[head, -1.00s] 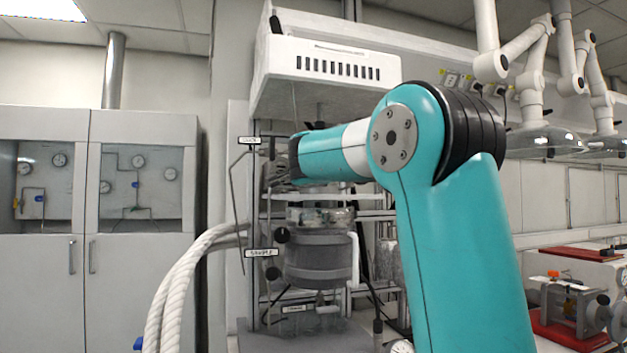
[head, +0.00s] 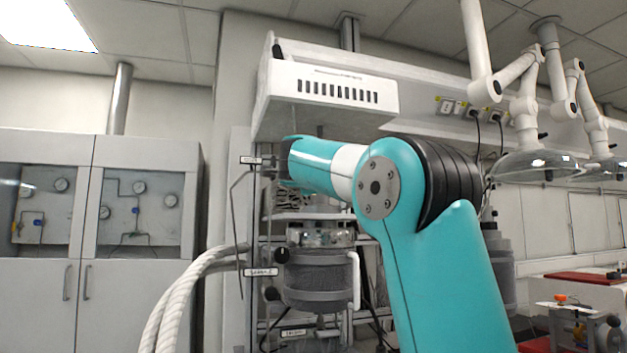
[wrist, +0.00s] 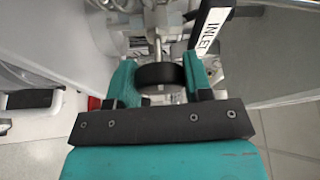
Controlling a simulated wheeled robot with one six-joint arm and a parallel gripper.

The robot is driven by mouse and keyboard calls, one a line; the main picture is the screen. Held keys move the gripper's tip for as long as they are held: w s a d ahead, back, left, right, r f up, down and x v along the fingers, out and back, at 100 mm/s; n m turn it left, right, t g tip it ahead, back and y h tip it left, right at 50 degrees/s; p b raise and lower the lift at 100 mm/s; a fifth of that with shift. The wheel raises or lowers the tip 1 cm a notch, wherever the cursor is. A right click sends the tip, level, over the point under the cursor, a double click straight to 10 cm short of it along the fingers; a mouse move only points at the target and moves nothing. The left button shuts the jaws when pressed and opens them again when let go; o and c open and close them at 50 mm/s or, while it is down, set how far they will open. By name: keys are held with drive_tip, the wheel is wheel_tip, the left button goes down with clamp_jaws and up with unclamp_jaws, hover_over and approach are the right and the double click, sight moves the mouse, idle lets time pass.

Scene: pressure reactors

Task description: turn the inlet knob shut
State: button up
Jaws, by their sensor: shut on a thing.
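The inlet knob (wrist: 158,76) is a black round knob on a metal stem in the wrist view. It sits between the two teal fingers of my gripper (wrist: 160,74), which are shut on it. The white INLET label (wrist: 212,33) is just right of the knob, printed sideways on a dark plate. In the head view, my gripper (head: 276,165) is beside the top label (head: 250,160) on the reactor frame. The knob is hard to make out there, and the label's text is too small to read.
Below are the reactor vessel (head: 318,275), a black knob (head: 282,255) and another label (head: 261,272). Thick white hoses (head: 190,290) curve at the left, near grey cabinets (head: 145,290). A white vented hood (head: 330,92) hangs above my gripper.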

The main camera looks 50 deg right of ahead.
drive_tip(key=o, duration=0.9)
drive_tip(key=shift+b+v, duration=2.8)
drive_tip(key=shift+v, duration=5.9)
